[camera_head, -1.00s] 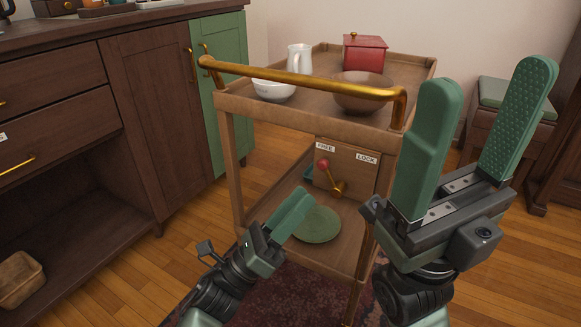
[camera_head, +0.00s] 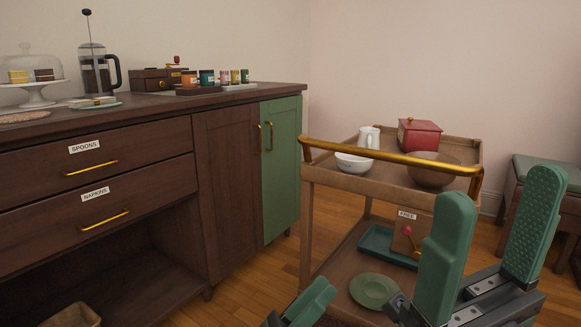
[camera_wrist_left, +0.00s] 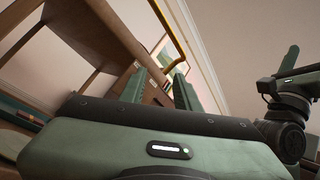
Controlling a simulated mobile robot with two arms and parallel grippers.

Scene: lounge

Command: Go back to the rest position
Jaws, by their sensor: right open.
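My right gripper (camera_head: 498,200) is at the lower right of the head view. Its two green fingers point up and stand wide apart, with nothing between them. It is in front of the trolley's right side. My left gripper (camera_head: 312,303) shows only partly at the bottom edge of the head view, in front of the trolley. In the left wrist view its two fingers (camera_wrist_left: 160,92) stand apart with no object between them. The trolley (camera_head: 350,187) is wooden with a brass handle.
A white bowl (camera_head: 354,163), white jug (camera_head: 368,138), brown bowl (camera_head: 433,172) and red box (camera_head: 419,135) stand on the trolley top. A green plate (camera_head: 373,290) lies on its lower shelf. A dark cabinet (camera_head: 150,150) stands left; a green-cushioned stool (camera_head: 550,170) stands right.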

